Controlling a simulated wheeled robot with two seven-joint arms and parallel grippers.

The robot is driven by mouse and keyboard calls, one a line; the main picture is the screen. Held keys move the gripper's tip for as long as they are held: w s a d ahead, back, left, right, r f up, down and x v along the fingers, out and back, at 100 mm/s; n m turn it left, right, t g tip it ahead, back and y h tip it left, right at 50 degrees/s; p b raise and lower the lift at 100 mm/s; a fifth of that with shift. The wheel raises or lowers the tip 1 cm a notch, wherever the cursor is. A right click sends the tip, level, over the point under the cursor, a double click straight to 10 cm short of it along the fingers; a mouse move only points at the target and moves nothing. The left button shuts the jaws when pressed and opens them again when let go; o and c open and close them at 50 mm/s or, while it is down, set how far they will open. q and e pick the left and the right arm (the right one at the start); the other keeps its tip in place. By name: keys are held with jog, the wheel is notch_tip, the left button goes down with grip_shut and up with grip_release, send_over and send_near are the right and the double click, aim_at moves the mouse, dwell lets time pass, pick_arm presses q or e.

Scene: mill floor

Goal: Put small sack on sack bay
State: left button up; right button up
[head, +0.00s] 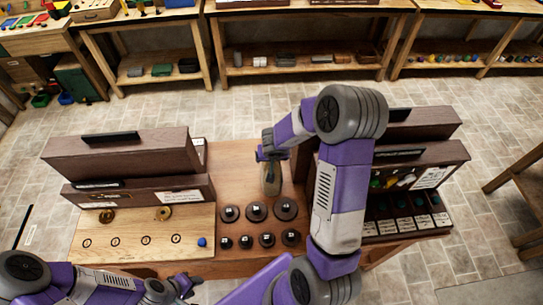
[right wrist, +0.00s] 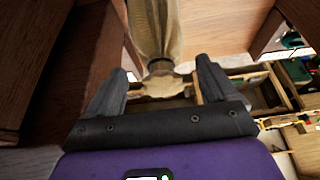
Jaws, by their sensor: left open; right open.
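The small sack (head: 271,181) is tan with a dark tie at its neck. It stands on the wooden bench between two dark brown units. The sack also shows at the top of the right wrist view (right wrist: 157,35), its tied neck between the fingers. My right gripper (head: 269,156) is over the sack's top, open, a finger on each side of the neck with gaps visible. My left gripper (head: 187,284) is low in the head view, open and empty, away from the sack. I cannot make out which part is the sack bay.
Several round black weights (head: 257,211) stand just in front of the sack. A light board (head: 130,222) with ringed marks and a blue knob lies left. Dark units stand left (head: 115,154) and right (head: 385,170) of the sack. Shelved tables line the back; the floor between is clear.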

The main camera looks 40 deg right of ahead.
jog(key=p+v, duration=0.2)
jog(key=v, duration=0.5)
